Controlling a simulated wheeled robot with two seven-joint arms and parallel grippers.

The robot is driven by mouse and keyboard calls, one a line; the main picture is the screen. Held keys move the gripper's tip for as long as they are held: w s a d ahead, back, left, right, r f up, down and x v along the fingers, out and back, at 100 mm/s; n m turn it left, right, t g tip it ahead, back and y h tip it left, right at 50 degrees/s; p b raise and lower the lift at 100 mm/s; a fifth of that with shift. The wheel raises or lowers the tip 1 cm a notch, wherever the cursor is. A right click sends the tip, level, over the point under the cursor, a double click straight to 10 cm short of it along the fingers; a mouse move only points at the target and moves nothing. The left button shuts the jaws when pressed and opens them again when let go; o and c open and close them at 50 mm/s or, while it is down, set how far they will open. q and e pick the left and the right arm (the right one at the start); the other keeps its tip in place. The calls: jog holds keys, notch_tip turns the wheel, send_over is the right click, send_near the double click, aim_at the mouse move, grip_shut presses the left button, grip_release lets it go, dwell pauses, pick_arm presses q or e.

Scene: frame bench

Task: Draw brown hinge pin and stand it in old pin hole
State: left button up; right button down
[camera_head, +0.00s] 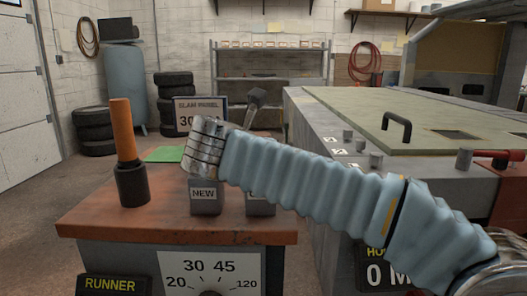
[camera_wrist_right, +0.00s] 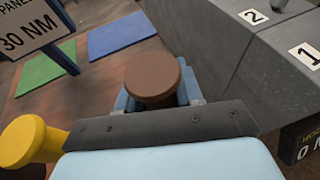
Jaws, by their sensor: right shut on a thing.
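The brown hinge pin (camera_wrist_right: 152,78) shows its round head in the right wrist view, between the pale blue jaws of my right gripper (camera_wrist_right: 156,99). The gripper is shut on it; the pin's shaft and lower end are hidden. In the head view my right arm reaches across from the right and hides the pin. The grey block marked NEW (camera_head: 204,196) stands on the bench below the wrist. A second grey block (camera_head: 260,205) beside it is mostly covered, its label cut off. The old pin hole cannot be seen. My left gripper is not in view.
A yellow pin (camera_wrist_right: 30,139) is close at lower left of the wrist view. An orange-handled tool (camera_head: 123,135) stands at the bench's left. The panel sign (camera_head: 200,112), green mat (camera_head: 165,154) and blue mat (camera_wrist_right: 120,35) lie beyond. The grey frame (camera_head: 335,125) stands at right.

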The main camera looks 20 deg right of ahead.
jog(key=shift+f, duration=0.25)
jog(key=c, duration=0.7)
grip_release()
jog(key=shift+o, duration=0.2)
jog(key=p+v, duration=0.1)
jog(key=v, duration=1.2)
jog(key=shift+s+a, duration=0.2)
jog(key=shift+s, duration=0.15)
jog(key=shift+r, duration=0.1)
